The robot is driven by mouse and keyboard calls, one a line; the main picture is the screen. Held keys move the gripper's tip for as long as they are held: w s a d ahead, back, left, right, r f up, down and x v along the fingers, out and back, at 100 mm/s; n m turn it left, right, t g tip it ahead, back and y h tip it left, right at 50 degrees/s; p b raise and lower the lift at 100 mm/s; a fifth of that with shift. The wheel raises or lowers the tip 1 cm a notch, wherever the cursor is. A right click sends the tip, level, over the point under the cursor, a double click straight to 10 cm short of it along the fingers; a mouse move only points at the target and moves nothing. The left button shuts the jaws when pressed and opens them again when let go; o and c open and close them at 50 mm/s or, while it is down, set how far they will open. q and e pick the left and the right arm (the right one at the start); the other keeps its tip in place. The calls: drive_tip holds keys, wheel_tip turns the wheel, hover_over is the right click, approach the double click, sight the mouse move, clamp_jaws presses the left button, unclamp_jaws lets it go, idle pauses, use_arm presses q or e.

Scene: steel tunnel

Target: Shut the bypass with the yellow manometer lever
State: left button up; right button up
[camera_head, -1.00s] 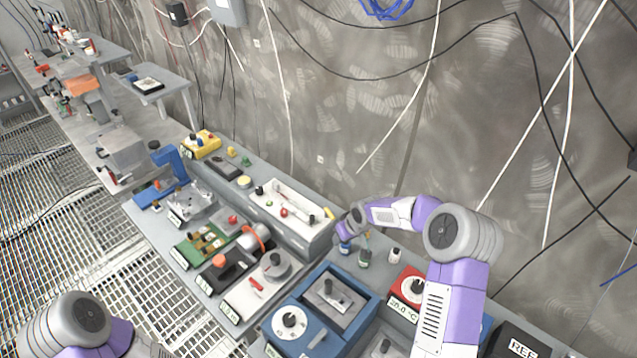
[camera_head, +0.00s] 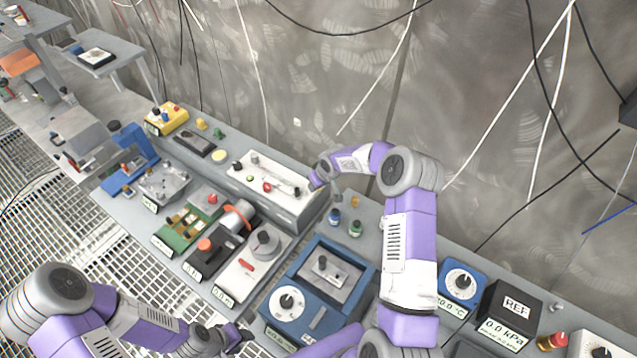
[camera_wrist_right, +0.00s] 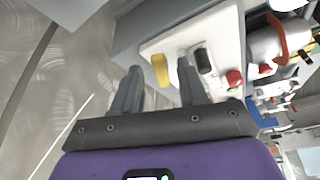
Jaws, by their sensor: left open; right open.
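The yellow lever (camera_wrist_right: 160,70) stands on a white panel (camera_wrist_right: 215,38) in the right wrist view. My right gripper (camera_wrist_right: 158,78) is open, with its fingertips on either side of the lever; I cannot tell whether they touch it. A dark lever (camera_wrist_right: 203,60) and a red knob (camera_wrist_right: 234,78) sit beside it on the panel. In the head view the white box (camera_head: 280,200) carries several knobs, and my right gripper (camera_head: 316,183) is at its right end, hiding the yellow lever. My left gripper (camera_head: 238,341) is open, low in the head view near the bench's front edge.
A blue device with a white dial (camera_head: 288,302) stands in front of my right arm. Small bottles (camera_head: 334,216) stand near my right wrist. A white device with a grey knob (camera_head: 265,243) and a green board (camera_head: 187,228) lie left of it. The wall (camera_head: 330,80) rises close behind.

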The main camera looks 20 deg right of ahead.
drive_tip(key=shift+w+f, duration=0.1)
drive_tip(key=shift+c, duration=0.9)
clamp_jaws()
drive_tip(key=shift+d+n+y, duration=0.3)
drive_tip(key=shift+n+y, duration=0.1)
drive_tip(key=shift+n, duration=0.3)
drive_tip(key=n+b, duration=0.1)
drive_tip(key=d+n+y+b, duration=0.1)
drive_tip(key=n, duration=0.1)
drive_tip(key=shift+w, duration=0.3)
